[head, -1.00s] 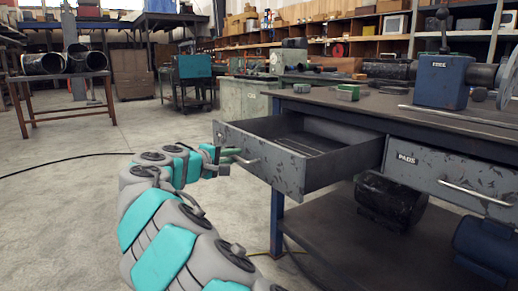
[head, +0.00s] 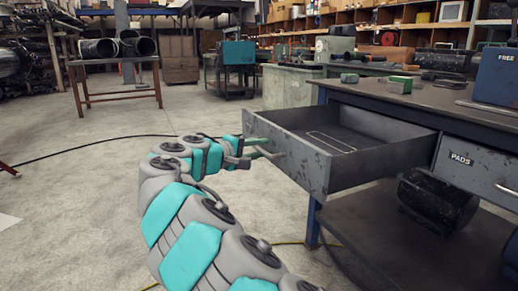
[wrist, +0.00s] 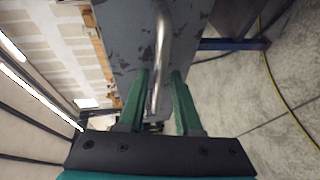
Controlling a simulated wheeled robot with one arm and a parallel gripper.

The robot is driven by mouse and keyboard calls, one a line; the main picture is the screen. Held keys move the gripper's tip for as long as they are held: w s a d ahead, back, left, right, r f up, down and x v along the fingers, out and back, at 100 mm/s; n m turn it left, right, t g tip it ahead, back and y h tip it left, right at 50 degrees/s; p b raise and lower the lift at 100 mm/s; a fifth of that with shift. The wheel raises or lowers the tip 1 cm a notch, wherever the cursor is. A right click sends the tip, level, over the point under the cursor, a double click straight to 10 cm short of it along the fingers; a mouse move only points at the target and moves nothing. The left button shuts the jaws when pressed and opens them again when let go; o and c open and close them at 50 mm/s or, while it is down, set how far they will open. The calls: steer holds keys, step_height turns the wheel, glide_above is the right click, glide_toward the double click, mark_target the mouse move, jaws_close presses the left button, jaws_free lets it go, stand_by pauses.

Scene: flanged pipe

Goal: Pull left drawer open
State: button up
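The left drawer (head: 298,162) is a worn dark grey metal drawer under the workbench top. It stands pulled well out, with its inside visible in the head view. Its front (wrist: 140,40) and bare metal bar handle (wrist: 162,50) show in the wrist view. My gripper (head: 268,148) is at the drawer front; in the wrist view its two green fingers (wrist: 160,80) stand on either side of the handle bar. A gap shows between the bar and the right finger, so the fingers look open. Whether the left finger touches the bar is unclear.
A closed drawer labelled PADS (head: 470,172) sits to the right. A lower shelf (head: 400,235) lies beneath. The concrete floor (head: 110,190) to the left is largely clear.

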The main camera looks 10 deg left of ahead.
steer(key=shift+o, duration=0.7)
steer(key=shift+s+r, duration=0.1)
steer(key=v, duration=0.7)
steer(key=shift+s+a+p, duration=0.2)
steer(key=shift+s+p, duration=0.05)
steer(key=shift+p, duration=0.05)
steer(key=shift+d, duration=0.1)
